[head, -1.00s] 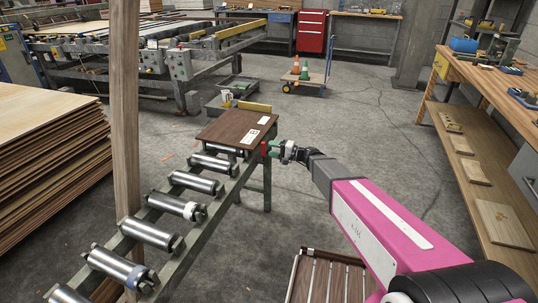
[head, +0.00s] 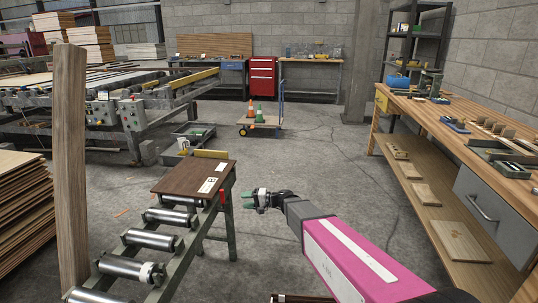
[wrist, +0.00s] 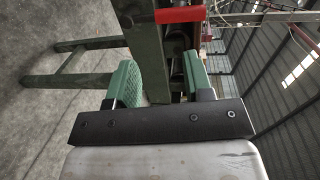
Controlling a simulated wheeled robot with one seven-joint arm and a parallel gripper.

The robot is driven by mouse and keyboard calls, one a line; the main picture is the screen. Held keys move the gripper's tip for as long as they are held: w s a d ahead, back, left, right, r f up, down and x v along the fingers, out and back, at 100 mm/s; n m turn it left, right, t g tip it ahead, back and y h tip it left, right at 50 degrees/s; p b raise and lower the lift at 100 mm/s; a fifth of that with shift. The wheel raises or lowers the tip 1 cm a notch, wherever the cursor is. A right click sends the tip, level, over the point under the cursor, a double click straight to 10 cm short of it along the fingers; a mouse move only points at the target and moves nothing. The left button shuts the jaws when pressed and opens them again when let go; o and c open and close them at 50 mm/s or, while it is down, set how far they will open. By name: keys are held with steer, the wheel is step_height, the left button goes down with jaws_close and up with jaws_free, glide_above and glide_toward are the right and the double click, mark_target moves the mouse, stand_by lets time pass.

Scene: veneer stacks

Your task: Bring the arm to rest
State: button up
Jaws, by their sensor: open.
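My gripper (head: 250,200) is at the end of my pink and grey arm in the head view, just right of the roller conveyor's far end. In the wrist view its two green fingers (wrist: 158,80) are apart, with nothing held between them. Beyond the fingers stands a green conveyor leg with a red part (wrist: 180,14) near its top. A dark brown board (head: 190,178) with white labels lies flat on the end of the roller conveyor (head: 178,240). The gripper appears apart from the board.
A wooden post (head: 68,180) stands at the left by a veneer stack (head: 22,215). A long workbench (head: 480,125) with tools runs along the right. A cart (head: 258,122) with cones stands farther back. The concrete floor between the conveyor and workbench is mostly clear.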

steer(key=s+d+f+h, duration=0.1)
steer(key=s+d+h, duration=0.4)
steer(key=d, duration=0.7)
steer(key=s+d+f+h, duration=0.2)
steer(key=s+d+h, duration=0.4)
steer(key=d, duration=0.7)
steer(key=s+d+f+h, duration=0.2)
steer(key=s+d+h, duration=0.3)
steer(key=d, duration=0.8)
steer(key=shift+s+f+g, duration=0.15)
steer(key=shift+s+g, duration=0.25)
steer(key=shift+s, duration=0.1)
